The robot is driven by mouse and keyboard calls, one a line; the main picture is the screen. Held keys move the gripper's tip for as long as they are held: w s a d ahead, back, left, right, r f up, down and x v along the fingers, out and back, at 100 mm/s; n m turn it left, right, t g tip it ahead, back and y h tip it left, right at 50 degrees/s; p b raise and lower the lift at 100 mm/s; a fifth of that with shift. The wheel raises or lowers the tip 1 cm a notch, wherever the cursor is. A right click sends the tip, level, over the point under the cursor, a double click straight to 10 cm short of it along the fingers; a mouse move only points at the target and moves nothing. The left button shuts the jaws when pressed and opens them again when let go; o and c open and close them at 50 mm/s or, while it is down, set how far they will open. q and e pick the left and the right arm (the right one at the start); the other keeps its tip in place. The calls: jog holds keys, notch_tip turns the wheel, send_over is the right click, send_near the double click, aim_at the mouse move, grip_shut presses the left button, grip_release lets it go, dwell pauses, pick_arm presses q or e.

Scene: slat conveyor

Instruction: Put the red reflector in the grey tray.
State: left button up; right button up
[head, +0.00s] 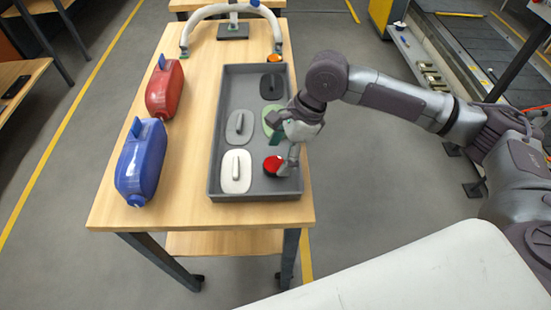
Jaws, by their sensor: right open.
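The red reflector (273,165) is a small round red piece at the near right corner of the grey tray (214,150), inside its walls. The grey tray is a long, shallow box on the wooden table. My right gripper (282,156) is over the tray's right side, open, with its fingertips close beside the red reflector. I cannot tell whether a finger touches it. My left gripper is not in view.
The tray also holds a white piece (236,172), a grey piece (239,127), a black piece (271,87) and a partly hidden green piece (268,118). Red (165,90) and blue (140,162) housings stand left. An orange round piece (274,58) lies behind the tray.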

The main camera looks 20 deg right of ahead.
jog(key=v, duration=0.9)
